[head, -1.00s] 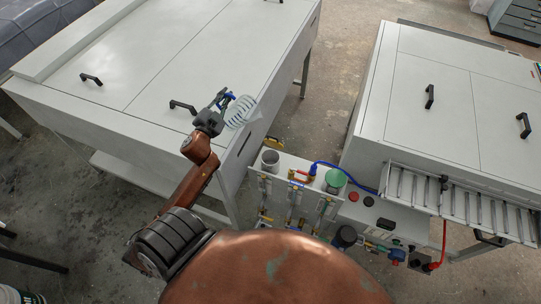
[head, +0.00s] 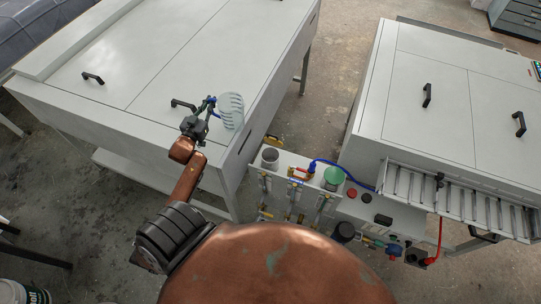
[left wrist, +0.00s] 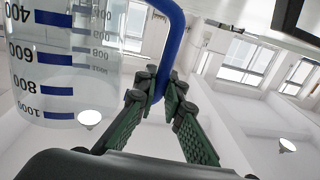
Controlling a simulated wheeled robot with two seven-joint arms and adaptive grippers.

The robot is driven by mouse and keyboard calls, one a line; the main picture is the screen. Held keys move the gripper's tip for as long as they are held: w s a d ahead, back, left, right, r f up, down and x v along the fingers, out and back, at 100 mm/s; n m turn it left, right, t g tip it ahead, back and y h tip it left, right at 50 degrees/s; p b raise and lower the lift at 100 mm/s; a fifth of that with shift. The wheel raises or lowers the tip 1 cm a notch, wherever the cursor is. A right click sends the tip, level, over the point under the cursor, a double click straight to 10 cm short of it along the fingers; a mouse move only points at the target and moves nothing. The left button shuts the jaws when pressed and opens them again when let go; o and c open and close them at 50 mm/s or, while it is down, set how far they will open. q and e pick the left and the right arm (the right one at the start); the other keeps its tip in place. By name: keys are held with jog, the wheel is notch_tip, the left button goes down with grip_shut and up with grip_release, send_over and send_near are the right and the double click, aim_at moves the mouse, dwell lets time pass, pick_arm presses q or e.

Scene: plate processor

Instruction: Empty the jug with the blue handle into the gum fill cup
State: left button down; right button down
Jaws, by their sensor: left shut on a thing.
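The clear jug (head: 231,113) with blue scale marks is in the air in front of the left white cabinet. My left gripper (head: 208,107) is shut on its blue handle, on the jug's left side. In the left wrist view the fingers (left wrist: 161,95) close around the blue handle (left wrist: 173,40), and the jug (left wrist: 40,85) is at the left. I cannot tell what is in it. Below and right in the head view are a grey cup (head: 270,158) and a green-filled cup (head: 333,178); I cannot tell which is the gum fill cup. My right gripper is out of view.
The cups stand on a white unit with valves (head: 310,205) between the left cabinet (head: 165,60) and the right cabinet (head: 430,100). A blue hose (head: 345,166) curves past the green cup. A slatted rack (head: 465,200) lines the right cabinet's front. Bare floor shows between the cabinets.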

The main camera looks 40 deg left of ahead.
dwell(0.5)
pick_arm(q)
notch_tip(320, 180, up, 5)
jog(key=p, duration=0.5)
jog(key=shift+r, duration=0.1)
